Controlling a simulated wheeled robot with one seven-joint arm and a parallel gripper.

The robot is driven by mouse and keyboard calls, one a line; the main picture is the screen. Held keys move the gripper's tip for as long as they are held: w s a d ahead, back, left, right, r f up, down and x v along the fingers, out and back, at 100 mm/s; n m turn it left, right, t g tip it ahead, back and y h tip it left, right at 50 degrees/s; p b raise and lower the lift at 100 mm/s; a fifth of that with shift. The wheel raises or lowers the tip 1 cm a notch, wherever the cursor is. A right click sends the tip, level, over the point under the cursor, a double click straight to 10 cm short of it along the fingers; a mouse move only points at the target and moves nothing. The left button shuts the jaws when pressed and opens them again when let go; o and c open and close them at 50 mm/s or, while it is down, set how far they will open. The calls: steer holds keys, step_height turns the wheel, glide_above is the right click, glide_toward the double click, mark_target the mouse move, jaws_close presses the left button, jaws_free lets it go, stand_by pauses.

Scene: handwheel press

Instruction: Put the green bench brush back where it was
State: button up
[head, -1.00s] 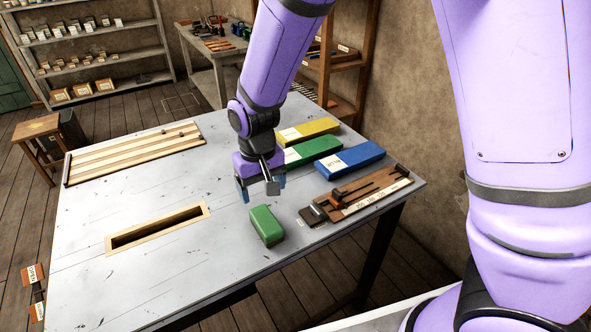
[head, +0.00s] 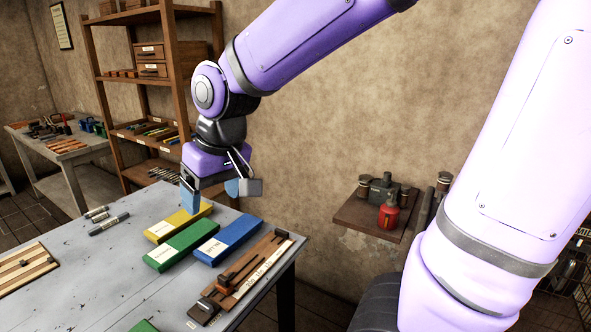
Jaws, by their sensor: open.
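A small green block (head: 145,326), which may be the green bench brush, shows only as a corner at the bottom edge of the head view. It lies on the grey table and most of it is out of frame. A long green labelled block (head: 181,247) lies between a yellow one (head: 178,223) and a blue one (head: 228,240). I cannot tell bristles on any of them. My gripper (head: 217,191) is open and empty, over the far part of the yellow and blue blocks. One finger hides part of the yellow block.
A brown wooden fixture (head: 243,278) lies along the table's right edge. Short grey cylinders (head: 100,217) lie at the back left, and a slatted board (head: 22,268) at the left. A wall shelf (head: 372,217) holds a red bottle (head: 389,213). The table's near left is clear.

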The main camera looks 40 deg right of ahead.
steer(key=s+d+r+t, duration=0.1)
steer(key=s+d+r, duration=0.1)
steer(key=s+d, duration=0.2)
steer(key=s+d+r+m+t+h, duration=0.1)
steer(key=s+d+r, duration=0.2)
steer(key=s, duration=0.5)
steer(key=shift+d+r, duration=0.35)
steer(key=shift+d, duration=0.05)
